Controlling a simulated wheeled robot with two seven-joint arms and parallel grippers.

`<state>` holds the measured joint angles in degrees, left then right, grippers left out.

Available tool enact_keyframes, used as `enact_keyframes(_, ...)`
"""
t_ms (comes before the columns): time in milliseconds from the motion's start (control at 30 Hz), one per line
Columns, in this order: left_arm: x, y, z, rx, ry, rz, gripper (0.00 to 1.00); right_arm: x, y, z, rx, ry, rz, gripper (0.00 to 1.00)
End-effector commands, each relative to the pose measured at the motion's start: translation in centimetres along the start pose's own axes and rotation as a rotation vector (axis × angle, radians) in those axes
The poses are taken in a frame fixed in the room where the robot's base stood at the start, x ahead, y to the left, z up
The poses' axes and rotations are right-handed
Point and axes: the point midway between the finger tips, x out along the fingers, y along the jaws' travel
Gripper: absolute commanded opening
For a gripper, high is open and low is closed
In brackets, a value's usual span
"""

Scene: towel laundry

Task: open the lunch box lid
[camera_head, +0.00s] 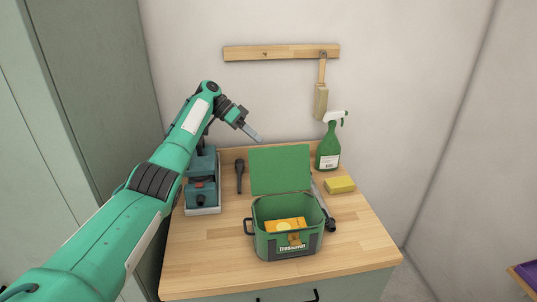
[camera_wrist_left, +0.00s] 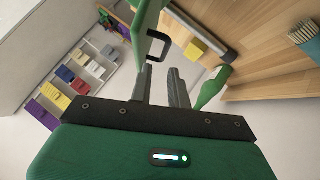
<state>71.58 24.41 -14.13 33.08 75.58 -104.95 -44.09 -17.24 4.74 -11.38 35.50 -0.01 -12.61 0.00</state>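The green lunch box (camera_head: 288,245) stands on the wooden counter with its lid (camera_head: 280,169) raised upright at the back. Inside it are orange-yellow items, and a dark handle shows on its left side. My left gripper (camera_head: 251,134) is in the air above and left of the lid, apart from it. In the left wrist view, its two grey fingers (camera_wrist_left: 162,85) stand apart with nothing between them, so it is open. A green panel, likely the lid (camera_wrist_left: 146,18), shows beyond the fingers with a black handle. My right gripper is not in view.
A green spray bottle (camera_head: 328,150) and a yellow sponge (camera_head: 340,185) are at the back right. A teal device (camera_head: 202,185) stands left, beside a dark tool (camera_head: 240,176). A brush (camera_head: 321,95) hangs from a wall rail. The counter's front left is clear.

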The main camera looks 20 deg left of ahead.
Motion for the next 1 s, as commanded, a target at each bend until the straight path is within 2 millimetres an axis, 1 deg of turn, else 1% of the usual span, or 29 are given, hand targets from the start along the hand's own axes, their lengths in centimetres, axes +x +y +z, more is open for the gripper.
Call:
enact_keyframes(33, -0.9, -0.2, 0.1, 0.0, 0.003, -0.002, 0.18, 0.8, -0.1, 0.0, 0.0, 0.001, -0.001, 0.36)
enact_keyframes(100, -2.2, -0.2, 0.1, 0.0, 0.002, -0.001, 0.18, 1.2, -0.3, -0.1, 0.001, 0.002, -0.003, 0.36)
enact_keyframes(200, -3.6, -0.1, 0.1, -0.001, 0.0, -0.001, 0.18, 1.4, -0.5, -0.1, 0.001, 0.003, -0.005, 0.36)
enact_keyframes(300, -4.5, -0.1, 0.1, -0.001, -0.001, 0.0, 0.18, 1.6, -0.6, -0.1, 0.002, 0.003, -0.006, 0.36)
enact_keyframes(500, -5.2, 0.0, 0.1, -0.001, -0.002, 0.001, 0.18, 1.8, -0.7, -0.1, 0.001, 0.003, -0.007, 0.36)
enact_keyframes(1000, -5.3, 0.0, 0.0, -0.001, -0.002, 0.001, 0.18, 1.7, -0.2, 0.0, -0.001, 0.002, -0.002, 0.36)
